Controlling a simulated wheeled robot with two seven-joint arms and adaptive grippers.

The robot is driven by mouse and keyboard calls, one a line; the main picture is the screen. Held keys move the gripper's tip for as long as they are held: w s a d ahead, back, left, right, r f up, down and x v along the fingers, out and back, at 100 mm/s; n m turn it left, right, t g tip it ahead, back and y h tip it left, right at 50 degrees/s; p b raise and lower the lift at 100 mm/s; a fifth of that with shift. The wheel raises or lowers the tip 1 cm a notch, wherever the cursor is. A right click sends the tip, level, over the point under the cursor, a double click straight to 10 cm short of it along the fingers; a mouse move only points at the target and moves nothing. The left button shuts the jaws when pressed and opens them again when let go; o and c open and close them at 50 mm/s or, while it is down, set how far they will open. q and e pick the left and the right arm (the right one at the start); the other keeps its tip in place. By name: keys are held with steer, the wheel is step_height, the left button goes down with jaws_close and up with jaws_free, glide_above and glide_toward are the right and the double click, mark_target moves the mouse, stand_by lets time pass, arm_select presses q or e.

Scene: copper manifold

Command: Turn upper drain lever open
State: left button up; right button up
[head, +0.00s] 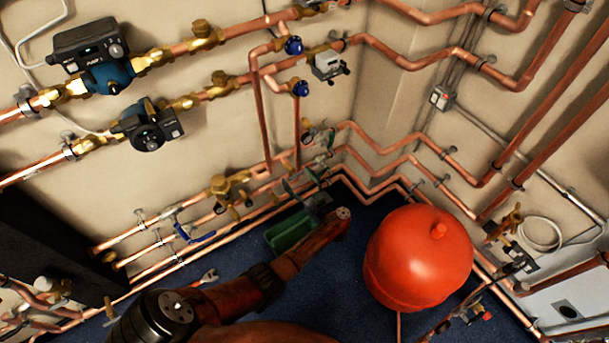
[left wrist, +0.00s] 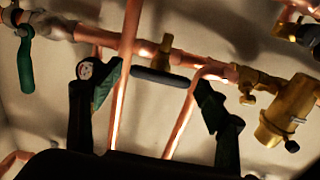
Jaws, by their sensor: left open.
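In the left wrist view, a brass valve with a dark bar lever (left wrist: 160,77) sits on a copper pipe. The lever lies nearly along the pipe. My left gripper (left wrist: 156,85) is open, one finger on each side of the lever, with gaps showing; its depth to the lever is unclear. A green lever (left wrist: 25,62) hangs down on the left of that view. In the head view, my left gripper (head: 302,180) is at the low pipes near the corner, and I cannot single out the dark lever there.
A red round tank (head: 418,258) stands on the blue floor right of my left arm. A green box (head: 289,232) lies behind the arm. A blue-handled valve (head: 195,237) is on the low pipes to the left. A brass fitting (left wrist: 285,115) is right of my fingers.

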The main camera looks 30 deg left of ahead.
arm_select(q)
steer(key=shift+x, duration=0.8)
arm_select(e)
steer(key=shift+w+r, duration=0.4)
steer(key=shift+w, duration=0.05)
arm_select(q)
steer(key=shift+r, duration=0.1)
steer(key=shift+c, duration=0.4)
steer(key=c, duration=1.1)
